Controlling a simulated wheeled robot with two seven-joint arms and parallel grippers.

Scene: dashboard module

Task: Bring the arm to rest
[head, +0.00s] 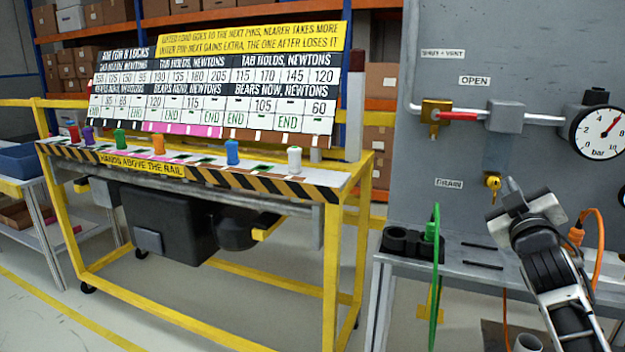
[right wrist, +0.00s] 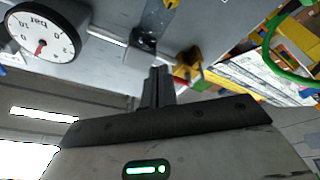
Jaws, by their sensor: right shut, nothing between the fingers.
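My right arm comes up from the lower right of the head view. Its gripper (head: 514,190) is raised in front of the grey panel (head: 457,80), just right of the brass drain fitting (head: 493,182). In the right wrist view the two fingers (right wrist: 157,84) are together, with nothing between them. From these views I cannot tell whether the fingertips touch the panel. My left arm and gripper are not in view.
A red-handled valve (head: 435,112) and a pressure gauge (head: 598,133) are on the panel. Below are a shelf (head: 465,262), a green hose (head: 435,280) and an orange hose (head: 597,250). A yellow-framed bench (head: 331,270) with coloured spools stands left. Floor between shows free room.

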